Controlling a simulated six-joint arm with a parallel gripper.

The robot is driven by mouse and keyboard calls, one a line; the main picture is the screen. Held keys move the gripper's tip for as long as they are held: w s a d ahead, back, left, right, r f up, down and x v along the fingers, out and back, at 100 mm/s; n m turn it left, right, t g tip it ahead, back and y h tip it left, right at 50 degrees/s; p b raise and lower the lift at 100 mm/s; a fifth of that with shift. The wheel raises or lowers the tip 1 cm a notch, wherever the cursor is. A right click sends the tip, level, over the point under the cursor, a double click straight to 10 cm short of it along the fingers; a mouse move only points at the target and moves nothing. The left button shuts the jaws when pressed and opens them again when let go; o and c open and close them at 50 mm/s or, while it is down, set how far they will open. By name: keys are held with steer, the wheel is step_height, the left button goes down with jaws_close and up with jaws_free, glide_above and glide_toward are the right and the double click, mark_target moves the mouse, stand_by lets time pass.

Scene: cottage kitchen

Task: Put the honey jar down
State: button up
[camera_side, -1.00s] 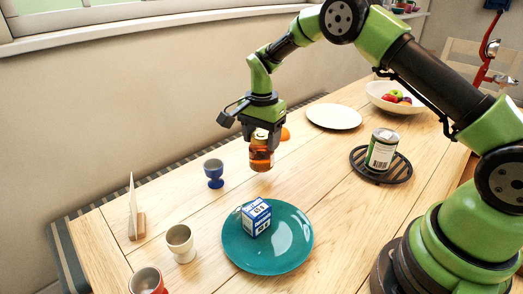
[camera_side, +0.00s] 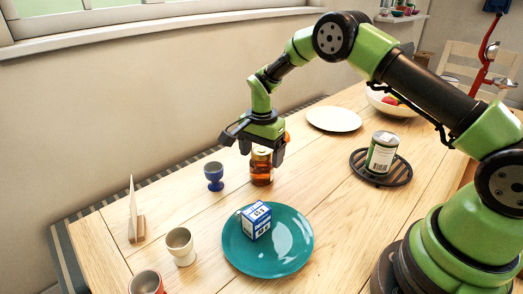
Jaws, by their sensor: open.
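The honey jar (camera_side: 261,170) is a small amber jar. It stands upright on the wooden table, behind the teal plate and to the right of the blue egg cup. My gripper (camera_side: 262,152) is directly above it, pointing down, with its jaws open around the jar's upper part. The jar's top is partly hidden by the jaws.
A teal plate (camera_side: 298,241) holds a blue and white box (camera_side: 256,221). A blue egg cup (camera_side: 214,175) stands left of the jar. A can (camera_side: 382,152) stands on a black trivet (camera_side: 402,172). A white plate (camera_side: 333,118) lies behind. Bare table lies between jar and trivet.

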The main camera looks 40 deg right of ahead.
steer(key=s+a+r+n+t, duration=0.1)
steer(key=s+r+n+t, duration=0.2)
steer(key=r, duration=1.7)
steer(key=s+a+r+n+y, duration=0.1)
steer(key=s+a+r+n, duration=0.15)
steer(key=s+r, duration=0.55)
steer(key=s+f+n+t, duration=0.1)
steer(key=s+n+t, duration=0.1)
steer(key=s, duration=0.6)
steer(key=s+a+f+n+t+y, duration=0.1)
steer(key=s+n+t, duration=0.1)
steer(key=s+n, duration=0.2)
steer(key=s, duration=0.3)
steer(key=shift+s+f, duration=0.35)
steer(key=shift+f, duration=0.05)
